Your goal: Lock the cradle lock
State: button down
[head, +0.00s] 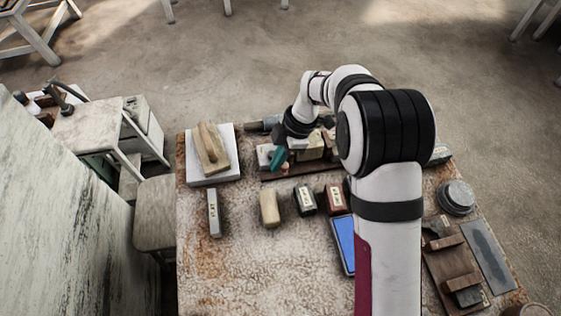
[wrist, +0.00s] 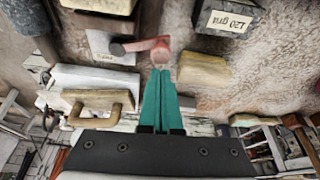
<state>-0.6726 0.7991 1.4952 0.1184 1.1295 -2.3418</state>
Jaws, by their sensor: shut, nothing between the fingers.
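In the wrist view, a red lever (wrist: 150,46) with a dark round end on the left and a wider pinkish end on the right appears to be the cradle lock. My gripper (wrist: 160,72) has its two teal fingers pressed together, with nothing between them. The fingertips are right at the pinkish end of the lever; I cannot tell whether they touch it. In the head view my gripper (head: 275,160) is low over the left part of the dark cradle board (head: 285,172). My arm hides part of the board, and the lever is too small to make out there.
A white slab (head: 196,172) carrying a wooden float (head: 210,148) stands left. In the wrist view, a "120 grit" block (wrist: 228,18) and a yellowish block (wrist: 203,68) are close by.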

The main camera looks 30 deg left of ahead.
jog(key=shift+a, duration=0.2)
notch_tip(320, 180, up, 10)
jog(key=shift+s, duration=0.25)
dwell(0.4)
